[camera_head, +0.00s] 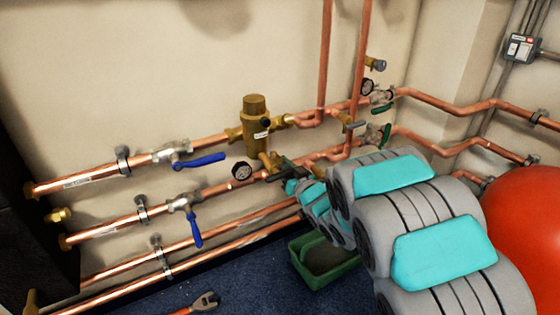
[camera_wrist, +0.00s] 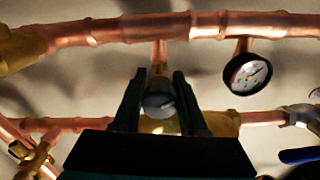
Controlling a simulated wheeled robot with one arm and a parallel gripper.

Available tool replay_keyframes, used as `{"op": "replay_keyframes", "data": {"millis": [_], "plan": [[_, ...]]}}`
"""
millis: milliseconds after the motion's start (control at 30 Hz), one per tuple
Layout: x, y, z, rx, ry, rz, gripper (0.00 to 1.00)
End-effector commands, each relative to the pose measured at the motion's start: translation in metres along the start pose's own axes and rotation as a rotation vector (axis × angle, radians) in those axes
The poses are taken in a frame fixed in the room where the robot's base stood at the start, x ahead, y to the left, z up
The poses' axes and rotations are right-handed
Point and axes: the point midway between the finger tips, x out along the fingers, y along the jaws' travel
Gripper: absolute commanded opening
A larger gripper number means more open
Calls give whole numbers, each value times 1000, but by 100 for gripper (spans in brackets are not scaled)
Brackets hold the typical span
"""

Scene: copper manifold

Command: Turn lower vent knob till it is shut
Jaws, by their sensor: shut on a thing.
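A round grey vent knob (camera_wrist: 160,99) sits between the two dark fingers of my gripper (camera_wrist: 157,82) in the wrist view. The fingers are shut on its sides. A slot or ridge on its face looks slightly tilted. In the head view my gripper (camera_head: 284,172) reaches the pipes just below the brass valve body (camera_head: 255,118). There, the fingers and arm hide the held knob. I cannot tell from these frames how far the knob is turned.
A pressure gauge (camera_head: 242,170) is close to my gripper. Blue lever handles (camera_head: 195,230) are on the left pipes. A green tray (camera_head: 325,262) and a wrench (camera_head: 205,302) lie on the floor. A red tank (camera_head: 525,225) stands at right.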

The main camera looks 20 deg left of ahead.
Motion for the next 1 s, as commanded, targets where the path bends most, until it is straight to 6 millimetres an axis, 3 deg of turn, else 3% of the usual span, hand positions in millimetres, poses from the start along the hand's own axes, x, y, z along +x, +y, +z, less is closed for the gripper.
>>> {"op": "replay_keyframes", "data": {"millis": [200,1000], "plan": [[0,-1,-7,156,-3,2,0],[0,-1,-3,911,0,2,0]]}}
